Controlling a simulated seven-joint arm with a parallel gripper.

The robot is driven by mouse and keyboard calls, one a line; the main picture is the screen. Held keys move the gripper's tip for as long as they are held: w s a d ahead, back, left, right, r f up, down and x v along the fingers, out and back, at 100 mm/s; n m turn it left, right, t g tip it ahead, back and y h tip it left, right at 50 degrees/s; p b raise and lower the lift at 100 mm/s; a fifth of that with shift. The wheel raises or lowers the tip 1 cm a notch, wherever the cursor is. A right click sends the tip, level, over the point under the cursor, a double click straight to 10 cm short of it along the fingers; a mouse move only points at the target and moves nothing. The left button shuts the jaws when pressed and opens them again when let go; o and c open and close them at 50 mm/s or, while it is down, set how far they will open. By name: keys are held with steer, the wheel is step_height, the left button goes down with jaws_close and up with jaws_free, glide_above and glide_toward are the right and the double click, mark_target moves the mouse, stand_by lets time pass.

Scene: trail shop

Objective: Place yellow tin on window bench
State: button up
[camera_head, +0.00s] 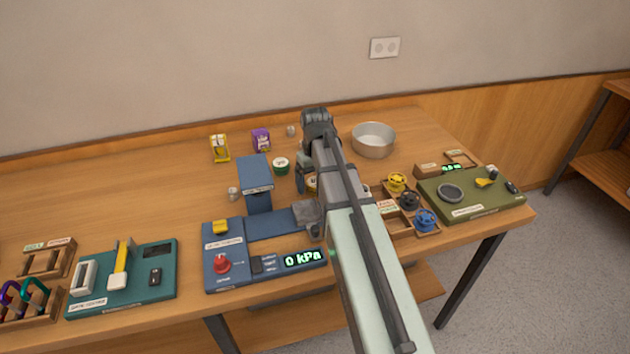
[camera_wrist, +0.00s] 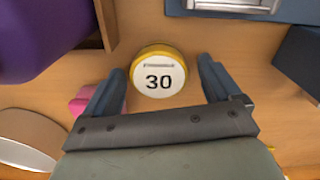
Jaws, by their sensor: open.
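The yellow tin (camera_wrist: 159,73) is round, with a yellow rim and a white top marked 30. In the wrist view it sits on the wooden table between the fingertips of my gripper (camera_wrist: 161,66). My gripper is open, one finger on each side of the tin, with gaps showing on both sides. In the head view my arm hides most of the tin; a small yellowish edge (camera_head: 312,185) shows beside the arm. I cannot tell which surface is the window bench.
On the table (camera_head: 130,205) are a blue press device (camera_head: 255,175), a green-lidded tin (camera_head: 281,166), a metal bowl (camera_head: 373,141), a wooden tray of colored knobs (camera_head: 428,231) and an olive panel (camera_head: 470,208). A wooden shelf (camera_head: 608,165) stands at far right.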

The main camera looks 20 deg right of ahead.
mark_target(315, 181)
step_height(315, 181, up, 12)
steer(key=shift+r, duration=0.1)
steer(key=shift+c, duration=1.4)
